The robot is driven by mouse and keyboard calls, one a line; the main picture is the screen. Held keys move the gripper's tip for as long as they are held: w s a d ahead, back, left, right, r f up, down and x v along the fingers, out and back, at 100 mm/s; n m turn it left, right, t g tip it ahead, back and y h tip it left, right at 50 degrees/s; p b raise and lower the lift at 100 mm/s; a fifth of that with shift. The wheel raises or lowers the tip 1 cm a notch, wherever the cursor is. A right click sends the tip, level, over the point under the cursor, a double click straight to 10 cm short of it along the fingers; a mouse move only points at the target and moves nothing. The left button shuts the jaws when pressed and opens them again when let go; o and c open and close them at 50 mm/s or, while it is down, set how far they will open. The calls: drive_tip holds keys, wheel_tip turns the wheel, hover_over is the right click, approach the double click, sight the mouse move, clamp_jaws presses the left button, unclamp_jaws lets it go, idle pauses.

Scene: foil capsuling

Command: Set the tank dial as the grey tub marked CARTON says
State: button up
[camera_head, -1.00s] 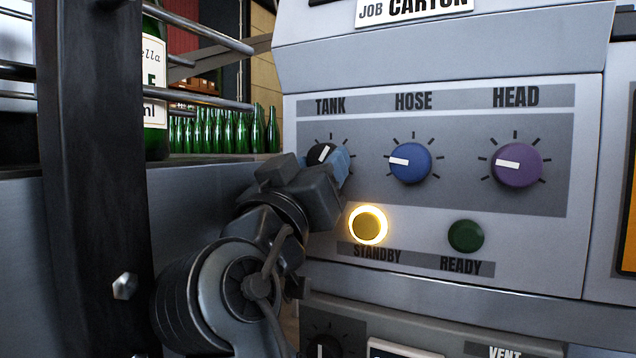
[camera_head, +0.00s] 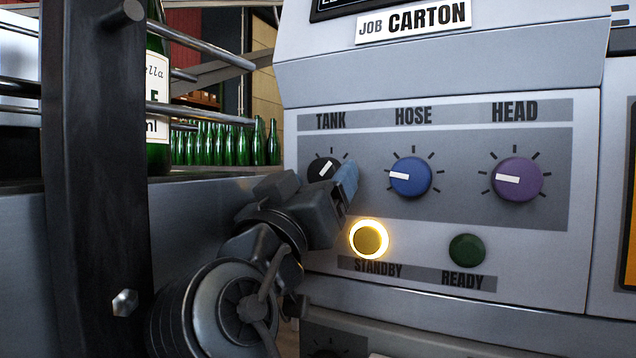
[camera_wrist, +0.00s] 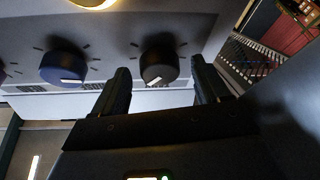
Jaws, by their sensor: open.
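The tank dial is a black knob (camera_head: 322,168) under the TANK label, its white pointer aimed to the upper right. It also shows in the wrist view (camera_wrist: 159,68). My gripper (camera_head: 346,183) is open, just in front of and below the dial in the head view, hiding part of its lower right. In the wrist view my two fingers (camera_wrist: 160,84) stand on either side of the dial with gaps; I cannot tell how deep they reach. No grey tub is in view. A sign (camera_head: 414,22) above the panel reads JOB CARTON.
The blue HOSE dial (camera_head: 410,178) and purple HEAD dial (camera_head: 517,179) are to the right, pointers left. The yellow STANDBY light (camera_head: 368,240) glows close below my gripper. The green READY button (camera_head: 467,250) is dark. A dark post (camera_head: 92,180) and bottles are at left.

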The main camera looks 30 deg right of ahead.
drive_tip(key=p+v, duration=0.1)
drive_tip(key=v, duration=0.6)
drive_tip(key=shift+s+a+f, duration=0.1)
drive_tip(key=shift+s+a, duration=0.05)
drive_tip(key=shift+s, duration=0.1)
